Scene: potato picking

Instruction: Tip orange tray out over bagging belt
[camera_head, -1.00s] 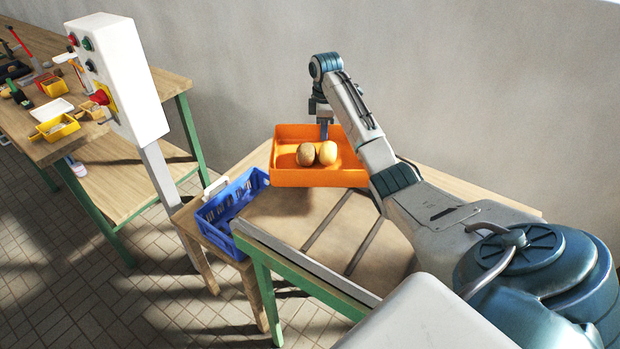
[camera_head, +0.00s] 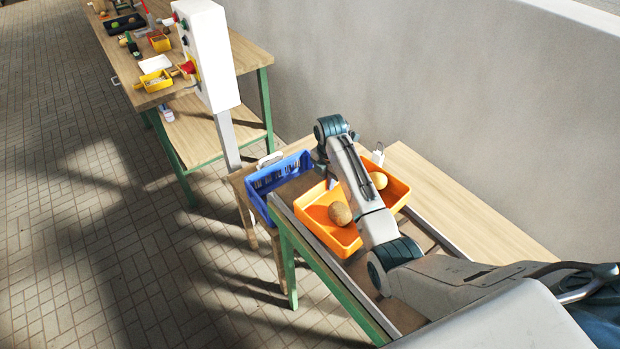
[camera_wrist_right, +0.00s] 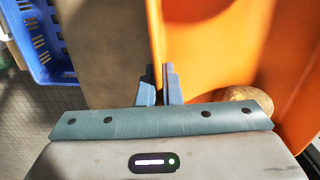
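The orange tray (camera_head: 318,222) is over the brown bagging belt (camera_head: 400,312); I cannot tell whether it touches it. The tray holds two potatoes: a brown one (camera_head: 340,213) on the left and a paler one (camera_head: 378,180) on the right, with my right arm between them in the head view. In the right wrist view, my right gripper (camera_wrist_right: 160,84) has its fingers close together on either side of the tray's wall (camera_wrist_right: 157,40), and a potato (camera_wrist_right: 232,94) shows partly behind the gripper body. The fingertips are hidden in the head view. My left gripper is out of view.
A blue crate (camera_head: 258,190) stands just left of the tray; it also shows in the wrist view (camera_wrist_right: 40,45). A white control box (camera_head: 207,55) on a post stands behind it. A wooden workbench (camera_head: 245,55) with yellow bins is further back. The floor at left is clear.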

